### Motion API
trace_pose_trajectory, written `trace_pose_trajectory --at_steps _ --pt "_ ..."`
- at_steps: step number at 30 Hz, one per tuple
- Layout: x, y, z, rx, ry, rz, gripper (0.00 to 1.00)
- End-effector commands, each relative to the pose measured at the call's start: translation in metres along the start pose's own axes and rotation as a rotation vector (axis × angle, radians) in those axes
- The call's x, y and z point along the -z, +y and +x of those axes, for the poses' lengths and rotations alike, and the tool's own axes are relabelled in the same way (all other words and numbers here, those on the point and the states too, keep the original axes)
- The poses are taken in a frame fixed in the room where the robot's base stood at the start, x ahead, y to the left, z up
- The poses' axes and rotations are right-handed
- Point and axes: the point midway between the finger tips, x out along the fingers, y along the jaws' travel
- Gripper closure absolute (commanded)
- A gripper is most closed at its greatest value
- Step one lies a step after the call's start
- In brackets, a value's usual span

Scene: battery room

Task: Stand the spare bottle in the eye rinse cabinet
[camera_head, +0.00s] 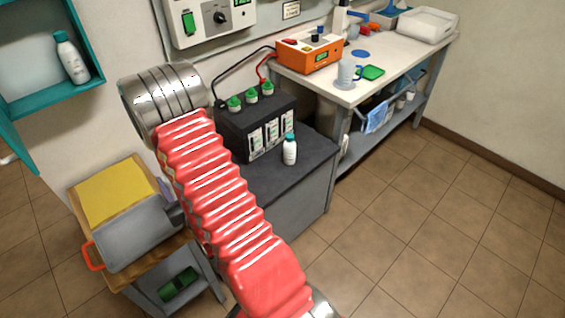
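The spare bottle (290,149), white with a dark teal cap, stands upright on the dark bench top in front of the black battery. The eye rinse cabinet (52,99) is the teal-edged box on the wall at the upper left. Its front is open, and a similar white bottle (71,58) stands inside on the right. The cabinet's left part is cut off by the picture edge. My arm, in a red ribbed sleeve with a metal joint, crosses the middle. I cannot make out my gripper or its fingers, and the spare bottle stands free of my arm.
The black battery (236,133) with green caps stands behind the bottle, cabled to an orange tester (309,54). A wooden-topped trolley (118,164) carries a yellow sheet and a grey housing with an orange handle. A white workbench (395,52) is at right; tiled floor before it is clear.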

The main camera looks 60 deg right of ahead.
Motion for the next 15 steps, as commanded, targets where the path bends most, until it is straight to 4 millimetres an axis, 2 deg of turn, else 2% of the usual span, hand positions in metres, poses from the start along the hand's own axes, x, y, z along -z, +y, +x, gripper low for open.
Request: trace_pose_trajectory --at_steps 1,15 --pt "-0.004 0.017 0.002 -0.028 0.000 0.000 0.89" --pt "-0.034 0.151 0.005 -0.225 -0.001 0.000 0.89"
